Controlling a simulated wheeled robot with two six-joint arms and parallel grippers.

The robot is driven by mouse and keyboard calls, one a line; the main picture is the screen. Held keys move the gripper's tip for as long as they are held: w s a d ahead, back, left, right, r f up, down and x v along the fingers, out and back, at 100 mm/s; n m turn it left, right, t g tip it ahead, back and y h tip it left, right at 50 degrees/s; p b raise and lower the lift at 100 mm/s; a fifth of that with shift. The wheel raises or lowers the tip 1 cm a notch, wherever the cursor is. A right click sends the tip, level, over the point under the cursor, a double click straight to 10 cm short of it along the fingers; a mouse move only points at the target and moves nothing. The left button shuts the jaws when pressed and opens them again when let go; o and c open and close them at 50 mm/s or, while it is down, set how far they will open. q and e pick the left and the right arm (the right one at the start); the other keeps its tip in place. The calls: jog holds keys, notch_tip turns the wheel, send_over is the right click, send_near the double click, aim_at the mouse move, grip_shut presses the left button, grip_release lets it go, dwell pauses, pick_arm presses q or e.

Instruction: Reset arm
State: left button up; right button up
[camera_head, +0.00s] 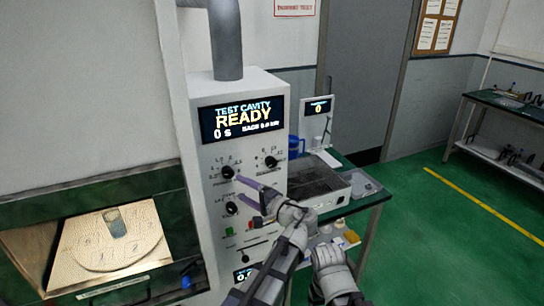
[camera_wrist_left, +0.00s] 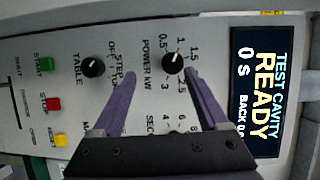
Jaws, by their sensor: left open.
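My left gripper (camera_head: 245,190) is open in front of the control panel (camera_head: 210,250). Its two purple fingers point at the panel and are apart, with nothing held between them. In the left wrist view, the fingers (camera_wrist_left: 160,75) spread to either side of the black power knob (camera_wrist_left: 173,62), which lies nearer the right finger. That knob also shows in the head view (camera_head: 228,172). I cannot tell whether a finger touches it. A second black knob (camera_wrist_left: 93,67) lies left of the left finger. My right gripper's fingers are not visible.
The display (camera_head: 242,118) reads READY and 0 s. Green, red and yellow buttons (camera_wrist_left: 54,104) line the panel. A table (camera_head: 372,200) with a metal tray stands to the right; green floor is free beyond.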

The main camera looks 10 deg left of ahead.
pick_arm(q)
jog(key=s+a+f+n+g+h, duration=0.1)
jog(key=s+f+n+g+h, duration=0.1)
jog(key=s+f+g+h, duration=0.5)
jog(key=s+a+f+n+h, duration=0.1)
jog(key=s+f+n+h, duration=0.3)
jog(key=f, duration=0.7)
jog(key=s+d+f+m+g+h+b, duration=0.1)
jog(key=s+d+f, duration=0.1)
jog(key=s+d, duration=0.3)
jog(key=s+d+f+m+g+h+b, duration=0.1)
jog(key=s+d+f+m+b, duration=0.1)
jog(key=s+d, duration=0.4)
jog(key=d+f, duration=0.1)
jog(key=d, duration=0.4)
jog(key=shift+s+d+f+m, duration=0.2)
jog(key=shift+s+d+m, duration=0.05)
jog(key=shift+d+m, duration=0.1)
